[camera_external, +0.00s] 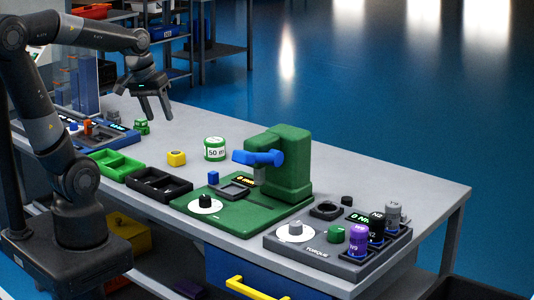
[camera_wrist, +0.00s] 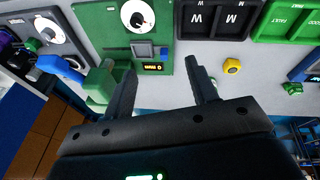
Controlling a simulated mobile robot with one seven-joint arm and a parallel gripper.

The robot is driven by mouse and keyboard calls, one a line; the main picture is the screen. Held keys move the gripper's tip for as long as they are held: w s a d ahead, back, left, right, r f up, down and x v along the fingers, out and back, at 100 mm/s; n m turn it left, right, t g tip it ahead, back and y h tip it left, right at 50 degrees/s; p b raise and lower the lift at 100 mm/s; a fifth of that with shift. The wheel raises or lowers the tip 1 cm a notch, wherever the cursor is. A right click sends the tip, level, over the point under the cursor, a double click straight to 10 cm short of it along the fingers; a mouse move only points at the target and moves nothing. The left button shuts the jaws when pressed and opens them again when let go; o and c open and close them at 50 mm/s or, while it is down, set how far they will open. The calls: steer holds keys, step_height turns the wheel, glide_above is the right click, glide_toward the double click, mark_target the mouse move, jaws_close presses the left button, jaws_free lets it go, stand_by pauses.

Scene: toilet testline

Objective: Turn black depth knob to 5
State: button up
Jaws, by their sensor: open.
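The black depth knob (camera_external: 205,201) sits on a white round dial at the front left corner of the green press base (camera_external: 178,206). In the wrist view the knob (camera_wrist: 137,18) shows near the top, on its dial on the green base (camera_wrist: 95,22). The dial numbers are too small to read. A small display (camera_external: 243,181) on the base has yellow characters, seemingly 0 mm; it also shows in the wrist view (camera_wrist: 152,67). My gripper (camera_external: 157,112) is open and empty, raised above the back left of the bench, well apart from the knob.
The green press (camera_external: 285,165) with its blue lever (camera_external: 258,158) rises behind the knob. Black trays (camera_external: 160,187) lie left of the base. A yellow part (camera_external: 176,158) and a green 50 m container (camera_external: 215,149) stand behind. A grey torque station (camera_external: 300,248) is at right.

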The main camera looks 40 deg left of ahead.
steer(key=w+d+f+n+g+h, duration=0.1)
steer(key=w+d+f+n+g, duration=0.25)
steer(key=w+f, duration=0.3)
steer(key=n+g, duration=0.3)
glide_toward(205, 197)
steer(key=shift+h, duration=0.4)
steer(key=x, duration=0.8)
steer(key=shift+s+a+f, duration=0.15)
steer(key=shift+a+f, duration=0.1)
steer(key=shift+f, duration=0.2)
steer(key=shift+c, duration=0.3)
steer(key=c, duration=0.9)
